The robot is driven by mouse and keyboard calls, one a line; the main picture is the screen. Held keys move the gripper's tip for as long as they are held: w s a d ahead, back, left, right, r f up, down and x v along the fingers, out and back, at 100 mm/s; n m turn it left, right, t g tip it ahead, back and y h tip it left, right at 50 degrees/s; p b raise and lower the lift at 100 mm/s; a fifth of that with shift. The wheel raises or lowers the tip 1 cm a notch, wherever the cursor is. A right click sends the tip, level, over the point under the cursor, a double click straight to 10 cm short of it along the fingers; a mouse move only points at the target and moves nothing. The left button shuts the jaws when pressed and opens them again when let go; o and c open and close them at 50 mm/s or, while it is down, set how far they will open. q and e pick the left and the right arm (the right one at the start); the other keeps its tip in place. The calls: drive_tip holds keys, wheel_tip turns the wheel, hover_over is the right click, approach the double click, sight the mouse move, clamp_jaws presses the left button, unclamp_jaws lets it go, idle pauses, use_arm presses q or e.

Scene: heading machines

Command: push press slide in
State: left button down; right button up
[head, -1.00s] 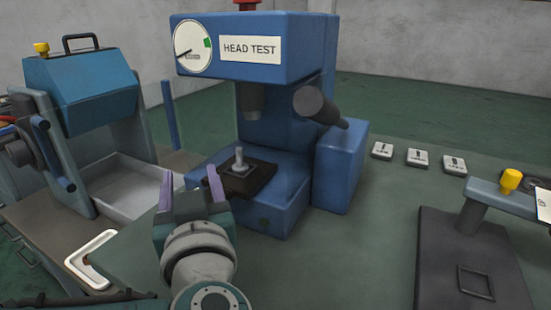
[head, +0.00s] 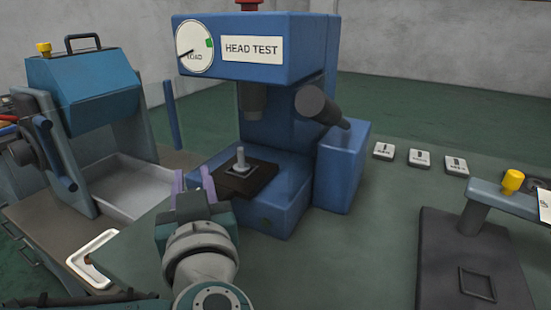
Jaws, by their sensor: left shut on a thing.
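The blue press (head: 299,124) marked HEAD TEST stands in the middle of the head view. Its dark slide (head: 262,183) sits on the press base and carries a small upright grey pin (head: 241,157) on a light square seat. The slide is partly out, its pin in front of the press ram (head: 253,98). My left gripper (head: 193,180), with purple fingers, is at the slide's near left edge and shut on it. The exact place of contact is hidden behind the fingers. My right gripper is not in view.
A teal machine with a grey tray (head: 130,188) stands at the left. A white bracket-shaped piece (head: 90,258) lies at the front left. Three small labelled blocks (head: 420,158) and a dark stand (head: 462,260) are at the right. The green bench top between them is clear.

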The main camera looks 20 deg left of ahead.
sight(215, 181)
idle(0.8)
use_arm(q)
drive_tip(key=w, duration=0.4)
drive_tip(key=shift+w+d+r, duration=0.15)
drive_tip(key=shift+d+r, duration=0.05)
drive_tip(key=shift+r, duration=0.2)
drive_tip(key=shift+f, duration=0.5)
